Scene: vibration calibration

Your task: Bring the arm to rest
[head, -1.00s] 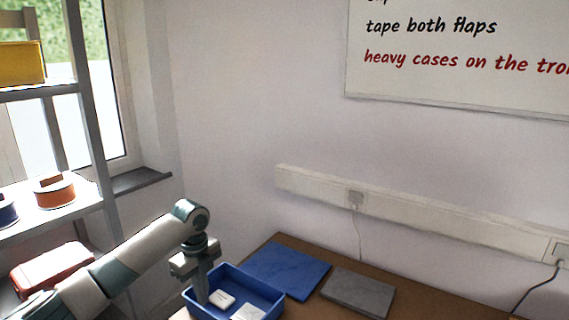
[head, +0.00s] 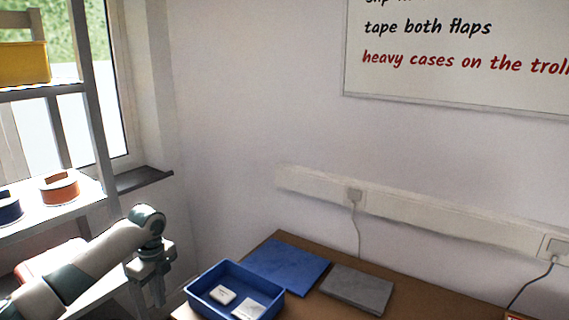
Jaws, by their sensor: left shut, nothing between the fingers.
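My left arm comes in from the lower left, and its gripper (head: 158,300) points down at the left of the blue bin. The gripper is shut and empty, apart from the bin in the picture. Its fingertips are near the bottom of the view and hard to make out. My right gripper is not in view.
A blue bin (head: 202,299) holding white items (head: 222,295) stands on the brown table (head: 420,303). A blue mat (head: 285,262) and a grey slab (head: 358,288) lie beside it. A shelf (head: 50,215) with tape rolls (head: 60,188) stands at the left.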

